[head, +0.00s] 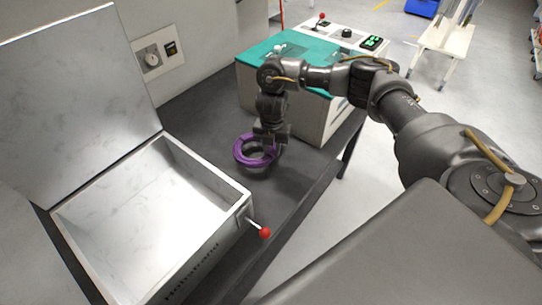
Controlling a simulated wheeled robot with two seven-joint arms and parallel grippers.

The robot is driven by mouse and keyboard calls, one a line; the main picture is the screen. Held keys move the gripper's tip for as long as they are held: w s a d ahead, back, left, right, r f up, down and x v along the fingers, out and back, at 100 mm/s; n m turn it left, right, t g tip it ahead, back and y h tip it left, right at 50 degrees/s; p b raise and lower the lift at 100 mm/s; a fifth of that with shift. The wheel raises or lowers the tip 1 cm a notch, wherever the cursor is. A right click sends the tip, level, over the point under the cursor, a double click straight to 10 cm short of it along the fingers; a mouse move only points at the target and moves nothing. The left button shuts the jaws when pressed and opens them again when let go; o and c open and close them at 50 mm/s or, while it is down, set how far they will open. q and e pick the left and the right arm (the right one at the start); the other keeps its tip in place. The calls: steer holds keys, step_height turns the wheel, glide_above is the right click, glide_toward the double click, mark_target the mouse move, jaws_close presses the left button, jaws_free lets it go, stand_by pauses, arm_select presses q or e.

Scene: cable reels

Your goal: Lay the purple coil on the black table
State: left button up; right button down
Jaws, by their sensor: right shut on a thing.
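The purple coil (241,158) is a ring in the middle of the head view, over the black table (200,122). My right gripper (268,146) points down at the coil's right side and is shut on it. The gripper hides part of the coil's rim. The coil looks close above or on the table top; I cannot tell whether it touches. The black table runs from the back left to the front, with bare surface around the coil. My left gripper is not in view.
An open metal box (150,222) with its lid (75,85) raised stands at the left. A teal-topped machine (318,104) stands behind the coil. The table's right edge is near the coil.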

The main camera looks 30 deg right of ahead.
steer(key=shift+f, duration=1.9)
steer(key=shift+f+b, duration=0.1)
steer(key=shift+b, duration=0.25)
steer(key=c, duration=1.1)
jaws_free()
steer(key=shift+c, duration=0.2)
step_height(320, 180, up, 12)
steer(key=shift+s+r+p, duration=0.1)
steer(key=shift+p, duration=0.55)
